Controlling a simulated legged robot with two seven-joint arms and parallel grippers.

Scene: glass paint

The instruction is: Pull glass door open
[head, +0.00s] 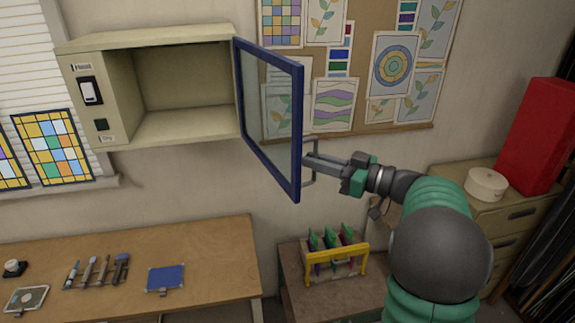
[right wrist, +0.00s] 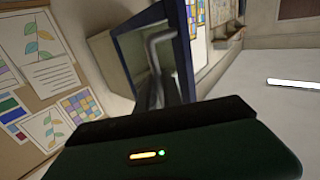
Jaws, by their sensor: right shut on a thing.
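The glass door (head: 270,110) has a blue frame and hangs swung out from the right side of the beige wall cabinet (head: 190,125). The cabinet interior shows open and empty. My right gripper (head: 309,162) is shut on the door's grey handle (head: 314,175), on the outer face near the free edge. In the right wrist view the blue door frame (right wrist: 180,20) and the bent handle (right wrist: 152,55) show beyond the dark gripper body, which hides the fingertips. My left gripper is in neither view.
A wooden table (head: 200,250) with several tools and a blue pad stands below the cabinet. A yellow-handled rack (head: 335,257) stands on a lower cabinet. At right are a red box (head: 538,135) and a round white container (head: 486,183). A pinboard (head: 350,128) hangs behind the door.

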